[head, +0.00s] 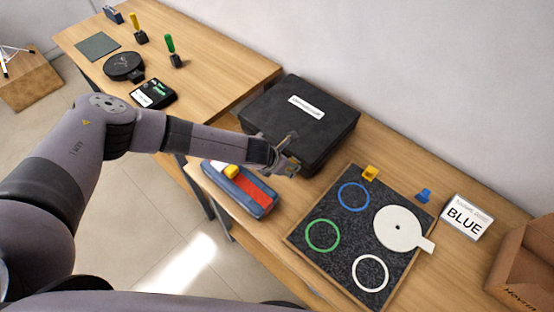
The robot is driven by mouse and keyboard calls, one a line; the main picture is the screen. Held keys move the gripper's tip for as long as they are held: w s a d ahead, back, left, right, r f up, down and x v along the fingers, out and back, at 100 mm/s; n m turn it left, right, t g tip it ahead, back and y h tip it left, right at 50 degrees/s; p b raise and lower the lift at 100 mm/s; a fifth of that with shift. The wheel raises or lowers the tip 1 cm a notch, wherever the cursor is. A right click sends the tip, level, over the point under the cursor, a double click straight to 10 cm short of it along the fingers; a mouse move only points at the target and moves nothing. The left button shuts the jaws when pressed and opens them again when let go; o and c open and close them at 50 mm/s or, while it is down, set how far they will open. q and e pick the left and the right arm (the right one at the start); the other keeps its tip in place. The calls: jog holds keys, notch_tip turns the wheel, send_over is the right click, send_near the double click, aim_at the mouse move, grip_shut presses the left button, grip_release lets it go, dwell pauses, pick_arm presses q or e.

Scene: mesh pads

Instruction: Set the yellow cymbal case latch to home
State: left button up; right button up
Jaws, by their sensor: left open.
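I cannot tell for sure which thing is the cymbal case latch. A small yellow piece (370,173) stands at the back edge of the dark mesh pad (335,240). Another yellow piece (232,171) sits at the left end of a blue case (258,206) with a red panel. A closed black case (325,125) with a white label lies behind. My left gripper (288,168) is open at the black case's front side, left of the pad's yellow piece and apart from it. Whether it touches the black case is unclear. My right gripper is out of view.
The pad bears blue, green and white rings and a white disc (399,228) with a tab. A blue piece (424,195), a "BLUE" sign (466,217) and a cardboard box (527,262) stand to the right. A second table (205,65) with tools is at the back left.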

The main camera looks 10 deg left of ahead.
pick_arm(q)
jog(key=v, duration=1)
jog(key=shift+r, duration=0.15)
